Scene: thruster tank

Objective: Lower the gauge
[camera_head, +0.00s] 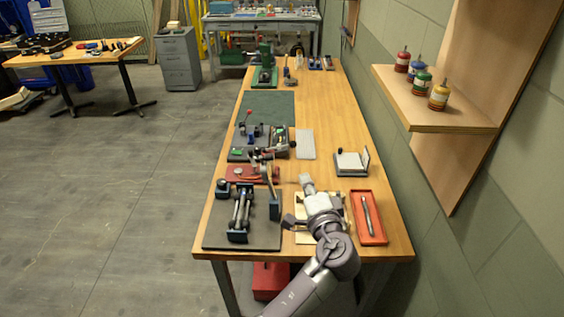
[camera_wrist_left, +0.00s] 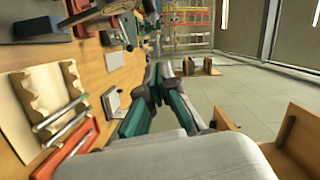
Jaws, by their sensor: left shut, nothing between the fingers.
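I cannot pick out the gauge with certainty. A red base (camera_head: 233,173) with a small round part on it stands left of my left gripper in the head view. A dark upright (camera_head: 273,205) with a grey arm leaning up from it stands just in front of that base. My left gripper (camera_head: 305,181) reaches over the table's right half, apart from both. In the left wrist view my gripper's teal fingers (camera_wrist_left: 158,82) come together at the tips, with nothing held. My right gripper is not in view.
A cream cradle (camera_wrist_left: 70,80) lies beneath my left arm. A red tray (camera_head: 378,237) with a metal rod is right of it. A dark board (camera_head: 215,238) with a rod fixture is at the front left. A wall shelf (camera_head: 455,125) with several small canisters overhangs on the right.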

